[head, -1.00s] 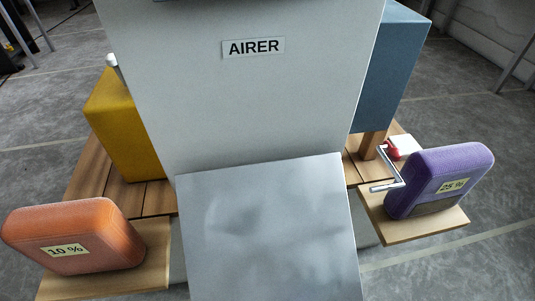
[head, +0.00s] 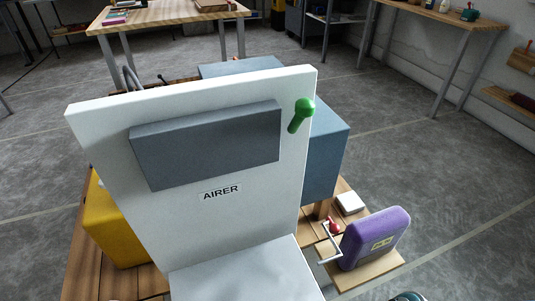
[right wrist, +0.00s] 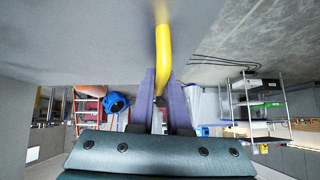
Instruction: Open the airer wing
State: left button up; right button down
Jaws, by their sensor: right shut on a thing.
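The airer (head: 250,210) stands in the middle of the head view as a tall white panel with an "AIRER" label. A grey-blue block (head: 205,145) and a green knob (head: 301,115) are on its face. A second pale panel (head: 245,272) joins it at the bottom. In the right wrist view my right gripper (right wrist: 163,75) has its purple fingers shut on a yellow bar handle (right wrist: 163,45) against a grey surface. I cannot tell which part of the airer that surface is. The grippers are not visible in the head view, and my left gripper shows in no current view.
A yellow block (head: 112,232) stands left of the airer and a blue box (head: 328,155) behind its right side. A purple block (head: 375,238) sits on a wooden shelf at right, beside a metal crank (head: 330,245). Open grey floor (head: 430,170) lies to the right.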

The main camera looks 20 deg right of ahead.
jog(key=shift+r, duration=0.15)
jog(key=c, duration=0.9)
grip_release()
jog(key=p+v, duration=0.5)
jog(key=v, duration=0.4)
jog(key=shift+d+r+p, duration=0.25)
jog(key=shift+r+p, duration=0.05)
jog(key=shift+p, duration=0.05)
jog(key=shift+w, duration=0.1)
